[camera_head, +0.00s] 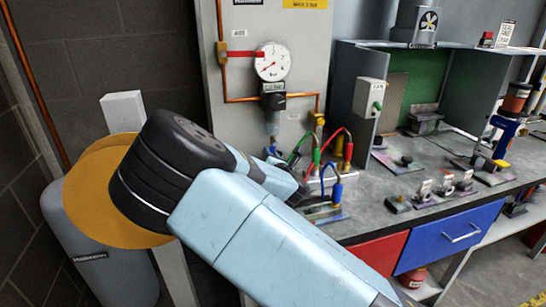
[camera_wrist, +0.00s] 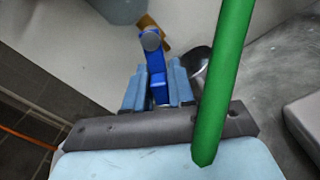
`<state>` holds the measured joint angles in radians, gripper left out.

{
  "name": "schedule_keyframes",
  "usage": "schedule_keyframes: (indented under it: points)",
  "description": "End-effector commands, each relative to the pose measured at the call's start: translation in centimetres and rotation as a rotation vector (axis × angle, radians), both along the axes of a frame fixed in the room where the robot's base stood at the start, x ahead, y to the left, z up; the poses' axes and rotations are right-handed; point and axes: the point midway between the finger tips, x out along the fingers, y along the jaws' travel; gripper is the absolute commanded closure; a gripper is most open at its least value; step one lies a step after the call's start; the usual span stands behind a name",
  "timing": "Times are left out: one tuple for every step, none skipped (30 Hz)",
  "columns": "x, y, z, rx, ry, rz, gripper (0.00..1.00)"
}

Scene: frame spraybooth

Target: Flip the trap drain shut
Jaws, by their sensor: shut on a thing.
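The trap drain's blue lever (camera_wrist: 154,60) shows in the wrist view between the two blue-grey fingers of my gripper (camera_wrist: 157,90). My gripper is shut on this lever. A round grey end caps the lever's far tip, beside a brass-coloured fitting (camera_wrist: 151,27). In the head view the filter bowl (camera_head: 272,124) hangs under the regulator, and a bit of blue (camera_head: 273,150) shows beneath it. My arm hides most of my gripper there, so the lever's angle is hard to tell.
A green hose (camera_wrist: 222,85) crosses close in front of the wrist camera. Green, red and blue (camera_head: 337,188) hoses loop up from the bench beside my gripper. A pressure gauge (camera_head: 272,62) and copper pipe sit above. The grey bench (camera_head: 430,165) extends right.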

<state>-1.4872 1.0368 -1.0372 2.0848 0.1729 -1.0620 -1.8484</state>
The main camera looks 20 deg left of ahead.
Motion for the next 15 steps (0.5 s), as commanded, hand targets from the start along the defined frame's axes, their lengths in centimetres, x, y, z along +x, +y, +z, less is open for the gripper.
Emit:
schedule_keyframes:
  points:
    - [0.0, 0.1, 0.3, 0.037, 0.02, -0.002, 1.0]
    - [0.0, 0.1, 0.3, 0.061, 0.034, -0.002, 1.0]
    - [-0.1, 0.2, 0.4, 0.093, 0.054, -0.002, 1.0]
    - [-0.1, 0.3, 0.5, 0.116, 0.068, -0.002, 1.0]
    - [-0.1, 0.4, 0.6, 0.141, 0.084, -0.002, 1.0]
    - [-0.2, 0.5, 0.7, 0.174, 0.103, -0.001, 1.0]
    - [-0.3, 0.6, 0.7, 0.199, 0.119, 0.0, 1.0]
    - [-0.3, 0.6, 0.8, 0.222, 0.133, -0.001, 1.0]
    - [-0.4, 0.7, 0.9, 0.256, 0.153, -0.001, 1.0]
    - [-0.4, 0.7, 1.0, 0.28, 0.168, -0.001, 1.0]
    - [-0.4, 0.8, 1.1, 0.304, 0.183, -0.001, 1.0]
    - [-0.5, 0.9, 1.2, 0.338, 0.203, -0.001, 1.0]
    - [-0.5, 0.9, 1.3, 0.361, 0.218, -0.001, 1.0]
    - [-0.5, 1.0, 1.4, 0.385, 0.233, -0.001, 1.0]
    - [-0.6, 1.0, 1.5, 0.418, 0.252, -0.001, 1.0]
